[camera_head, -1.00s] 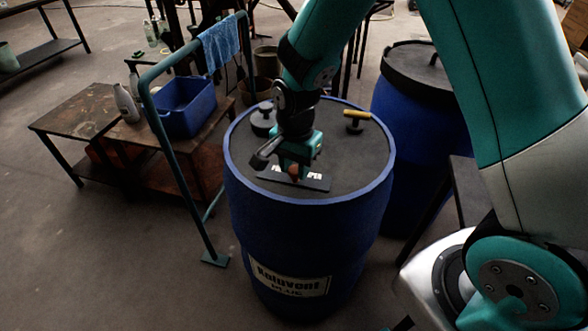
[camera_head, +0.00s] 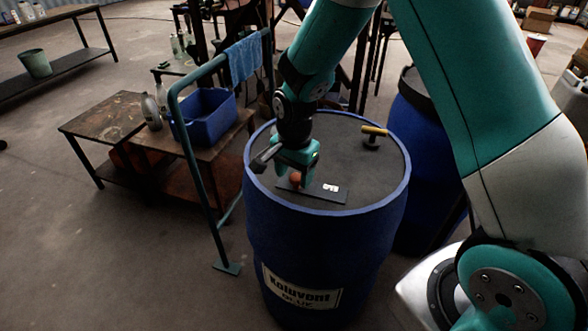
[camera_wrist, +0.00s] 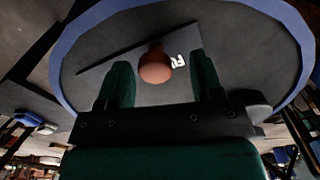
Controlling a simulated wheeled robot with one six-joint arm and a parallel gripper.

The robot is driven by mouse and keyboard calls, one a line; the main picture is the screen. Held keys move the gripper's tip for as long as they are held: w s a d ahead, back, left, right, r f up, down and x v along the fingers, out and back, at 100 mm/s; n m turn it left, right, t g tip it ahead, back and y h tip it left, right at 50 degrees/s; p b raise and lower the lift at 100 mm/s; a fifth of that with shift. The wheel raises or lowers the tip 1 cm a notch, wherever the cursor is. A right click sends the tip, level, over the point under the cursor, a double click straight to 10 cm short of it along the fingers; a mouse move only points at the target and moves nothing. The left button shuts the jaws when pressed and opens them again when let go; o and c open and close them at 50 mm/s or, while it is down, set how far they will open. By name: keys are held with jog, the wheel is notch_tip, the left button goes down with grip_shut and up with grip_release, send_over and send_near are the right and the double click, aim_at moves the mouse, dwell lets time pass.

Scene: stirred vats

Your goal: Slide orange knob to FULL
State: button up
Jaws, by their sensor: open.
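The orange knob (camera_head: 295,178) is a round ball on a dark slider plate (camera_head: 342,197), which lies on top of the blue drum (camera_head: 325,240). In the head view the knob is near the plate's left end. A white label (camera_head: 330,187) lies to its right, too small to read surely. My gripper (camera_head: 291,174) reaches down over the knob and is open. In the wrist view the knob (camera_wrist: 155,67) lies between the two spread teal fingers, with gaps on both sides. Part of a white label (camera_wrist: 177,61) shows beside the knob, partly covered.
A yellow-topped T-handle (camera_head: 374,134) stands on the lid behind right. A teal rail (camera_head: 190,150) with a blue cloth (camera_head: 245,60) stands left of the drum. A low table (camera_head: 100,122) holds a blue bin (camera_head: 205,115) and bottles. Another blue drum (camera_head: 412,135) stands right.

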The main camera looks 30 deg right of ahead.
aim_at(294, 176)
notch_tip(294, 176, up, 17)
jog(key=shift+r+p, duration=0.2)
jog(key=shift+p, duration=0.1)
dwell(0.5)
jog(key=s+a+r+n+y+p, duration=0.1)
jog(key=s+a+r+n, duration=0.1)
jog(key=s+n, duration=0.4)
jog(key=s+a+r+n+y+p, duration=0.1)
jog(key=s+a+r+n, duration=0.2)
jog(key=s+n, duration=0.3)
jog(key=s+a+r+n+y+p, duration=0.1)
jog(key=s+a+r+n+y, duration=0.1)
jog(key=s+n, duration=0.5)
jog(key=s+a, duration=0.1)
jog(key=s, duration=0.3)
jog(key=shift+s+a+r, duration=0.15)
jog(key=shift+s+a, duration=0.05)
jog(key=shift+a, duration=0.15)
jog(key=shift+c, duration=0.3)
